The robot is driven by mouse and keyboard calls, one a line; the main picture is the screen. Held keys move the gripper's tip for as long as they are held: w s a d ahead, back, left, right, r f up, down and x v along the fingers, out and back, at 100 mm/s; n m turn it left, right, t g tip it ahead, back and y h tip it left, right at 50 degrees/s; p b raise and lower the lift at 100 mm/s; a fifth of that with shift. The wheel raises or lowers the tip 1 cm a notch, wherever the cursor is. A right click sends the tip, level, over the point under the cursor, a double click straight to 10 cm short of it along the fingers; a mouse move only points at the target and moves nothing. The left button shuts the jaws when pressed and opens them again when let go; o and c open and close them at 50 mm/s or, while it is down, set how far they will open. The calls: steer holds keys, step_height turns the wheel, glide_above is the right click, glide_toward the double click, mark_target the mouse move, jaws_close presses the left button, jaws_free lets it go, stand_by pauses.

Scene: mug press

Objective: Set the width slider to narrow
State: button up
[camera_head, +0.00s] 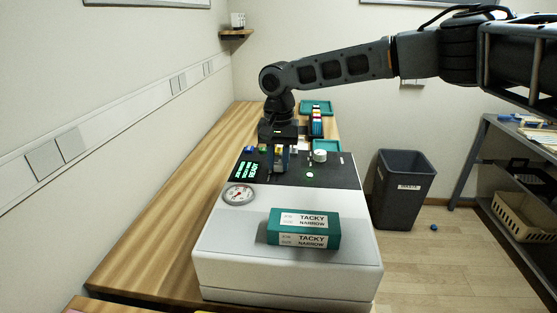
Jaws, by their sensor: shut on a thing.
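The mug press (215,245) is a white machine with a dark control panel (335,178) on its far part. My gripper (281,166) points down over this panel, left of a white round knob (320,156). Its fingers reach the panel and are shut on the width slider's handle. The fingers hide the handle and its scale, so I cannot read the slider's position. A green-lit screen (245,170) on the panel's left seems to read READY at its last line. A teal box (304,229) labelled TACKY NARROW lies on the press's near top.
A dark bin (404,190) is on the floor at right, with a shelf beyond. The wooden table (150,235) is clear at left.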

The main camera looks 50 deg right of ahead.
mark_target(277, 180)
jaws_close()
steer(key=s+a+p, duration=0.2)
steer(key=shift+s+a, duration=0.1)
steer(key=shift+a, duration=0.2)
steer(key=shift+s+a+f+p, duration=0.1)
steer(key=shift+s+a+p, duration=0.1)
steer(key=shift+a+p, duration=0.1)
steer(key=o, duration=0.6)
jaws_free()
steer(key=shift+r+b, duration=0.45)
steer(key=shift+r, duration=3.5)
